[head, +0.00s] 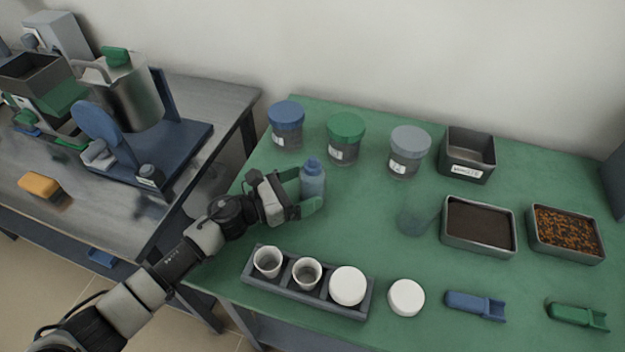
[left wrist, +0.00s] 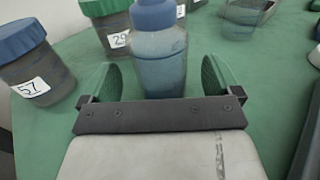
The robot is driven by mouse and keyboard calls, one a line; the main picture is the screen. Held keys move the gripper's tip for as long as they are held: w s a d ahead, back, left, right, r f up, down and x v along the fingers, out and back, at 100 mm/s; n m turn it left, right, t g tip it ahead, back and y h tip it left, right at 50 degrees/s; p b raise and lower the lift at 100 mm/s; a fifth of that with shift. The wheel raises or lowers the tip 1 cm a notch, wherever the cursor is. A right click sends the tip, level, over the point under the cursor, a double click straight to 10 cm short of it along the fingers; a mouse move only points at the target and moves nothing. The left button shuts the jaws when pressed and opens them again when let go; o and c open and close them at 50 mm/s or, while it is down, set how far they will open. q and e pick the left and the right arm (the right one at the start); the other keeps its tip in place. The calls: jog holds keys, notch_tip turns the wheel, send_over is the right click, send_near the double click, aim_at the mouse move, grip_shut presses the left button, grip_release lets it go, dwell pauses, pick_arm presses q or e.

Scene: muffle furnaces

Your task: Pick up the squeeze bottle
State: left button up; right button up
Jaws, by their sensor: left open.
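The squeeze bottle (head: 313,180) is translucent with a blue top and bluish contents. It stands upright on the green table, left of its middle. My left gripper (head: 308,194) is open, with one green finger on each side of the bottle. In the left wrist view the bottle (left wrist: 158,50) stands ahead between the two green fingertips (left wrist: 162,80), with a gap showing on both sides. My right gripper is not in view.
Jars with blue (head: 286,113), green (head: 346,126) and grey lids (head: 410,139) stand behind the bottle. A dark rack (head: 321,295) with white crucibles lies in front. A clear beaker (head: 413,218) and trays of soil (head: 479,249) and granules (head: 566,258) are right. A metal bench (head: 222,92) is left.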

aim_at(303, 174)
pick_arm(q)
jog(key=x, duration=0.2)
jog(key=shift+w+d, duration=0.15)
jog(key=shift+d, duration=0.1)
jog(key=c, duration=1.6)
jog(key=shift+o, duration=0.2)
jog(key=shift+r, duration=0.1)
jog(key=shift+r, duration=0.5)
notch_tip(303, 174, up, 3)
jog(key=shift+a+f+p, duration=0.1)
jog(key=shift+p, duration=0.3)
jog(key=s+d+r+p, duration=0.4)
jog(key=d+r, duration=0.3)
jog(key=d, duration=0.4)
jog(key=shift+s+p, duration=0.25)
jog(key=shift+p, duration=0.25)
